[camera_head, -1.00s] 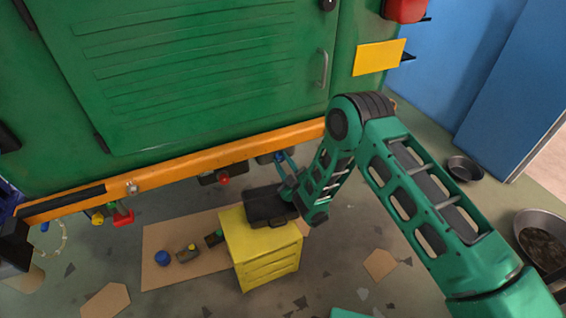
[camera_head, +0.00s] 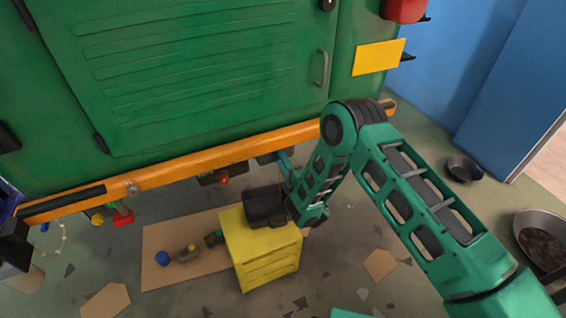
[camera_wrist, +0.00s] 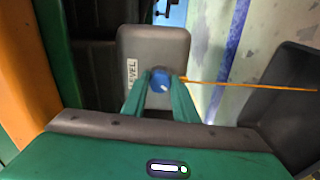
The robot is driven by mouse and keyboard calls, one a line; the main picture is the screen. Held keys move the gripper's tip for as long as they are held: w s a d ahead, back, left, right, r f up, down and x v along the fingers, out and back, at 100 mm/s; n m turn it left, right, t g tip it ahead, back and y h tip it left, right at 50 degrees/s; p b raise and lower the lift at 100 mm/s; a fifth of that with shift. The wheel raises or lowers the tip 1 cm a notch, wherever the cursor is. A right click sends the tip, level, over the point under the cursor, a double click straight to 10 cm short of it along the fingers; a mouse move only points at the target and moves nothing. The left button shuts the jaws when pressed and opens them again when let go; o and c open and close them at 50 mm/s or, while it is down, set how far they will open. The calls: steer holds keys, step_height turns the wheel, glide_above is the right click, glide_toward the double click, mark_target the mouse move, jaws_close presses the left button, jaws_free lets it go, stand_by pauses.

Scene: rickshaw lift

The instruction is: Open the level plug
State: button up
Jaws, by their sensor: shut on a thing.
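The level plug (camera_wrist: 161,78) is a blue round knob on a grey housing with a "LEVEL" label (camera_wrist: 132,72) in the wrist view. The two green fingers of my gripper (camera_wrist: 160,92) close in on it from either side and are shut on it. In the head view the grey housing (camera_head: 268,158) shows partly under the orange bumper, and my gripper (camera_head: 284,160) reaches to it. The plug itself is hidden there. I cannot tell whether the plug has turned or come out of the housing.
A yellow drawer cabinet (camera_head: 262,258) with an open black case (camera_head: 264,207) stands just below my wrist. The orange bumper (camera_head: 170,167) of the green vehicle (camera_head: 190,80) runs above. Another housing with a red plug (camera_head: 225,180) is to the left.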

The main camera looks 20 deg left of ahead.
steer(key=shift+w+d+n, duration=0.15)
steer(key=shift+w+n, duration=0.05)
steer(key=shift+n, duration=0.3)
steer(key=o, duration=1)
steer(key=shift+f, duration=0.1)
steer(key=shift+o, duration=0.3)
steer(key=shift+s, duration=0.1)
steer(key=v, duration=1)
steer(key=shift+s, duration=0.15)
steer(key=shift+d, duration=0.15)
